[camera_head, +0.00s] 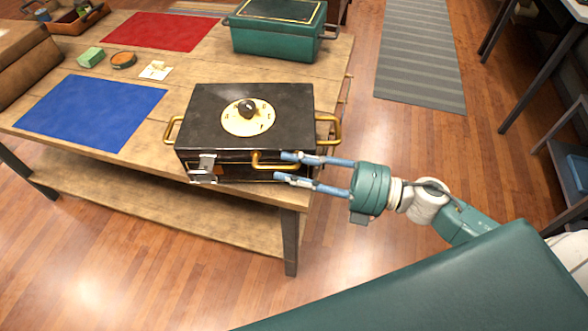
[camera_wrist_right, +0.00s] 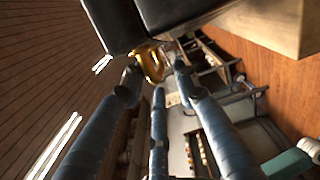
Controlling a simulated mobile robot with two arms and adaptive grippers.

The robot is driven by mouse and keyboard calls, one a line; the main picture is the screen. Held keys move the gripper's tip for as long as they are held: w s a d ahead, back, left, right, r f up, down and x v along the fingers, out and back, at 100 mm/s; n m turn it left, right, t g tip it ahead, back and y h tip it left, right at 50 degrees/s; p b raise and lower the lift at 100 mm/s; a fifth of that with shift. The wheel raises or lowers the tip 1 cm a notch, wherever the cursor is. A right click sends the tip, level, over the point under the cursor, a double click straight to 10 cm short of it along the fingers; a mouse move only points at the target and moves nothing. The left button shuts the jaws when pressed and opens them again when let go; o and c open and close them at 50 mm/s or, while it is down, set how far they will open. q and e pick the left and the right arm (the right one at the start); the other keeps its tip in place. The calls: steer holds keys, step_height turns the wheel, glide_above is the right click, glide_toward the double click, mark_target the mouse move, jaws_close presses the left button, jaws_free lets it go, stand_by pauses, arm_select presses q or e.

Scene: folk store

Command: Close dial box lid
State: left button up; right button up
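The dial box (camera_head: 215,125) is black with a cream dial (camera_head: 240,124) and dark knob on top. It stands at the table's near right corner. Its lid looks down or nearly down; I cannot tell if a small gap remains. A silver latch (camera_head: 203,168) is at the front left, and gold handles are on the sides and front. My right gripper (camera_head: 281,166) is open at the front right of the box, fingers spread by the front gold handle (camera_head: 262,162). In the right wrist view, a gold handle (camera_wrist_right: 152,64) shows near the fingertips. My left gripper is out of view.
A blue mat (camera_head: 88,112) and a red mat (camera_head: 160,32) lie on the wooden table (camera_head: 55,79). A green box (camera_head: 272,42) stands behind the dial box. The floor to the right is open, with a grey rug (camera_head: 420,55) and shelving at the far right.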

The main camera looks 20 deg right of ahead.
steer(key=shift+s+d+f, duration=0.1)
steer(key=shift+s+d, duration=0.1)
steer(key=shift+d, duration=0.1)
steer(key=p+v, duration=0.2)
steer(key=v, duration=1)
steer(key=shift+p, duration=0.3)
stand_by(0.7)
stand_by(0.4)
stand_by(0.4)
